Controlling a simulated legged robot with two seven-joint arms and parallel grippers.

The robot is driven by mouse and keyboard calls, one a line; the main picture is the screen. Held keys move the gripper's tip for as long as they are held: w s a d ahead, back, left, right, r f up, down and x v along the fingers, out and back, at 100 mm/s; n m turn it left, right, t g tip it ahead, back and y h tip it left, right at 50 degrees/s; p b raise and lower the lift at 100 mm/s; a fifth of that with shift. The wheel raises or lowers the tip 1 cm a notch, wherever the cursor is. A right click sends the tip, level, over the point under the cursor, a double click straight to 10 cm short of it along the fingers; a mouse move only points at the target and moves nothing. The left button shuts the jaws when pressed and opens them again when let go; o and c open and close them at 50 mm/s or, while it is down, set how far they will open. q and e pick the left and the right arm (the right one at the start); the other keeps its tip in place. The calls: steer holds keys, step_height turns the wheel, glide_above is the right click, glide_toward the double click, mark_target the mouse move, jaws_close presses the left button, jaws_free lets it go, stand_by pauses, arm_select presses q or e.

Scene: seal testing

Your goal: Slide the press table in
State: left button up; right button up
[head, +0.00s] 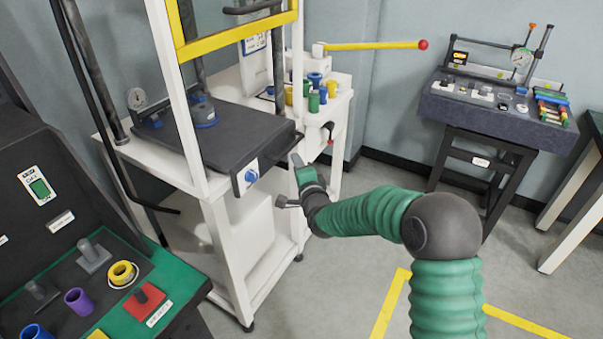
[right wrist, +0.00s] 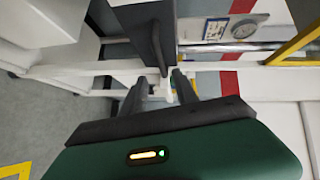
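The press table (head: 225,128) is a dark flat slab in the white press frame, jutting out toward the front right. Its front face carries a blue knob (head: 251,175) on a light plate and a dark bar-like edge. A round blue-and-grey part (head: 203,113) stands on top. My right gripper (head: 290,181) is just off the table's front right corner, fingers apart. In the right wrist view, its spread fingers (right wrist: 158,90) point toward a dark table part (right wrist: 147,32); contact cannot be told. My left gripper is out of view.
The press has a yellow-edged guard (head: 235,35) above the table and a white frame post (head: 185,110) in front. A side shelf holds several coloured fittings (head: 313,88). A green-topped bench (head: 150,285) stands front left. Floor to the right is clear.

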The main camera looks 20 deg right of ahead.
steer(key=shift+s+a+r, duration=0.1)
steer(key=shift+s+r, duration=0.05)
steer(key=shift+s, duration=0.8)
steer(key=shift+s+a+r, duration=0.1)
steer(key=shift+s, duration=0.8)
steer(key=shift+c, duration=0.3)
